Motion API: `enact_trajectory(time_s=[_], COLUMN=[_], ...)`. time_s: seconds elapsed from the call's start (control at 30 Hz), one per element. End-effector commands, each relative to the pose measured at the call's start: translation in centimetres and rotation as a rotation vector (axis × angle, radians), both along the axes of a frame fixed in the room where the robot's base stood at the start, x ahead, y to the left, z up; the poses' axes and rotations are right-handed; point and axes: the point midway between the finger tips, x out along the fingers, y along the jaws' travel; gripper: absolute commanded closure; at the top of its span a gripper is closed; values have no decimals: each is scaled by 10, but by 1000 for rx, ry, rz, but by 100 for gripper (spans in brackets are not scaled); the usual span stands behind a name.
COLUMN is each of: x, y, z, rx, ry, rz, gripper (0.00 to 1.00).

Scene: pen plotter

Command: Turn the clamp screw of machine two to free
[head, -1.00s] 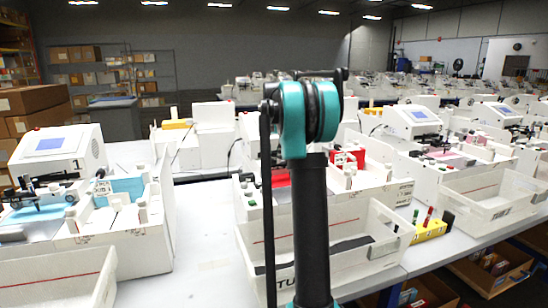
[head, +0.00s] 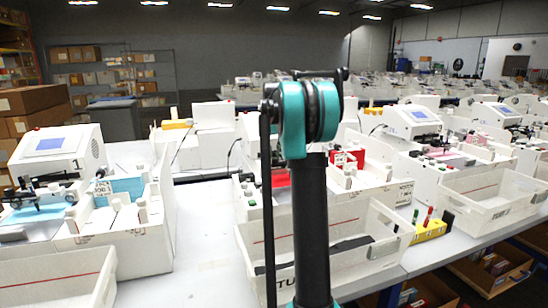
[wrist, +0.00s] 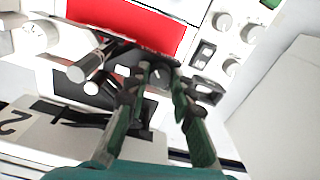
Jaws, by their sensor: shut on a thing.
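Machine two, white with a red sheet in it, stands in the middle of the head view (head: 242,208), partly hidden behind my arm. In the wrist view its body carries a black figure 2 (wrist: 12,130), and the red sheet (wrist: 130,22) is at the top. My gripper (wrist: 160,80) has its green-and-black fingers closed around a small dark part below the sheet's edge. This part appears to be the clamp screw, mostly hidden by the fingertips, so its turned position cannot be read. In the head view my arm hides the gripper.
Black rocker switches (wrist: 204,54) and white knobs (wrist: 222,22) are to the right. A white tub (head: 385,255) stands before machine two. Machine one (head: 60,155) is at the left, with bare table between.

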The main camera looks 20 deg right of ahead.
Motion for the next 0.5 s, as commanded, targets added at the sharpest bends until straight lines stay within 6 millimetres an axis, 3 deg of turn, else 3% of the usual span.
enact_trajectory(time_s=[0.5], x=[0], y=[0], z=[0], rx=[-1], ry=[-1], rz=[94], gripper=[100])
